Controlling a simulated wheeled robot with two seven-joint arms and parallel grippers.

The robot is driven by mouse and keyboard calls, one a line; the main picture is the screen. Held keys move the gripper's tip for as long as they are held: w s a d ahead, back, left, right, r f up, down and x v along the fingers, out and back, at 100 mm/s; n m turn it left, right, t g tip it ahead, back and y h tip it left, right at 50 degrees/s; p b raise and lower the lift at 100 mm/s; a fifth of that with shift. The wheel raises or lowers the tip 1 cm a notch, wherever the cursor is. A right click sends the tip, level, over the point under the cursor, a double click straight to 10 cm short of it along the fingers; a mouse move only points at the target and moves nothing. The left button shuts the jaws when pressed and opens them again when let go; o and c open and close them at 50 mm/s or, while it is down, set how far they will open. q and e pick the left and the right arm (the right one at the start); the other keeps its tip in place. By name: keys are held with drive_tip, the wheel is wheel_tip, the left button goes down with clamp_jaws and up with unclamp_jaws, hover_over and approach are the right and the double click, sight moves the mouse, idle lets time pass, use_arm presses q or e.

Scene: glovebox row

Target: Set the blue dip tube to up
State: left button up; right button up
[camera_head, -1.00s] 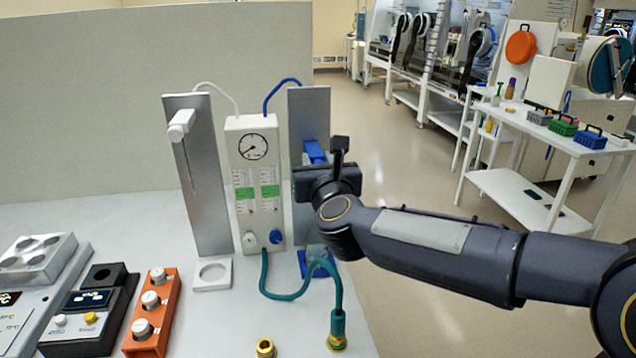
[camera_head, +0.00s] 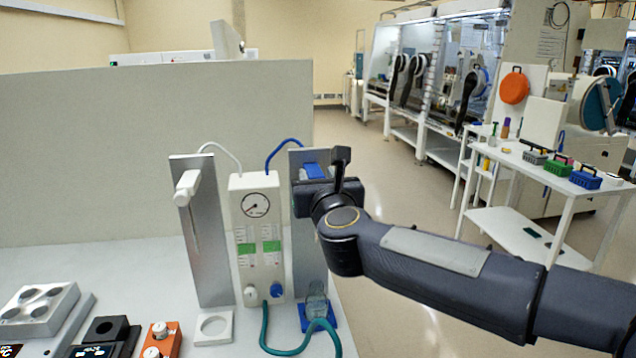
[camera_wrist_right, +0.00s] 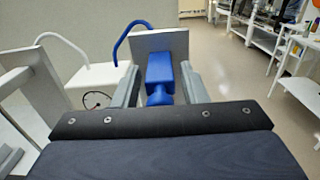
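The blue dip tube's block (camera_head: 313,170) is near the top of the right metal plate (camera_head: 302,240), above a clear bottle (camera_head: 316,298) on a blue base. In the right wrist view the blue block (camera_wrist_right: 160,68) has a rounded knob on its near side. My right gripper (camera_head: 308,190) is at the block. Its two grey fingers (camera_wrist_right: 160,85) stand on either side of it in the wrist view, with narrow gaps showing, so it looks open around the block. The tube below is mostly hidden or too thin to see. My left gripper is not in view.
A white gauge panel (camera_head: 257,230) stands just left of the plate, with a blue hose (camera_head: 284,150) looping over. A second plate (camera_head: 208,240) with a white block (camera_head: 187,186) is further left. A teal hose (camera_head: 300,350) lies in front. Open floor is to the right.

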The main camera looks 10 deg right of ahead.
drive_tip(key=shift+o, duration=0.2)
drive_tip(key=shift+f, duration=0.2)
drive_tip(key=shift+s, duration=0.4)
drive_tip(key=s+b, duration=0.1)
drive_tip(key=s, duration=0.6)
